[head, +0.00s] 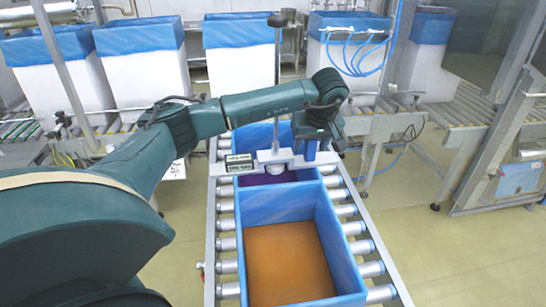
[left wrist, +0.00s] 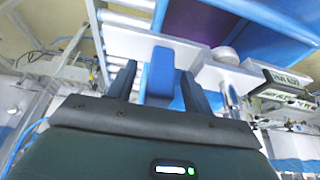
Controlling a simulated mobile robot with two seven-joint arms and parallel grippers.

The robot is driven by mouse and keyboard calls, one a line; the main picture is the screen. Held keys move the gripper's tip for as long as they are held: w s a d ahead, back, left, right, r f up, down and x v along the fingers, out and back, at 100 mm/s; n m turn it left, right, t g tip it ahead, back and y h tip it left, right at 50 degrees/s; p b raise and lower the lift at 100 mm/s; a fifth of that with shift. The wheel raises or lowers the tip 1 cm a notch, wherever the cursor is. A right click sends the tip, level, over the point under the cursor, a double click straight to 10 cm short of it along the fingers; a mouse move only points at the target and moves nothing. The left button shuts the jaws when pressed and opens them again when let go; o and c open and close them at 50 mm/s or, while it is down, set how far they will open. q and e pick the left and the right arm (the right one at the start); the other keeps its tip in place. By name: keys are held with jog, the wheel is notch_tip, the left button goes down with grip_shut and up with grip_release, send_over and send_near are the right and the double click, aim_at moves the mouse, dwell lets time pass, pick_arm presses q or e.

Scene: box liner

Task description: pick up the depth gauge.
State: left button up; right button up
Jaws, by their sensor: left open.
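The depth gauge (head: 295,162) is a white bar lying across the rear box. It has a small display block at its left end, an upright rod with a dark knob, and a blue grip tab (head: 309,150) near its right end. In the left wrist view the gauge (left wrist: 228,82) shows its bar, round foot and display. My left gripper (head: 318,145) is at the blue tab; in the wrist view its open fingers (left wrist: 158,90) stand on either side of the tab, with gaps visible. My right gripper is not in view.
The rear box (head: 284,132) has a blue liner and a purple inside. A front blue-lined box (head: 330,235) with an orange-brown floor stands before it on the roller conveyor (head: 228,245). Several white boxes with blue liners line the back conveyor. Floor on the right is clear.

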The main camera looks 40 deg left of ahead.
pick_arm(q)
jog(key=shift+w+a+f, duration=0.15)
jog(key=shift+a+f, duration=0.05)
jog(key=shift+f, duration=0.5)
jog(key=shift+c, duration=0.3)
grip_shut()
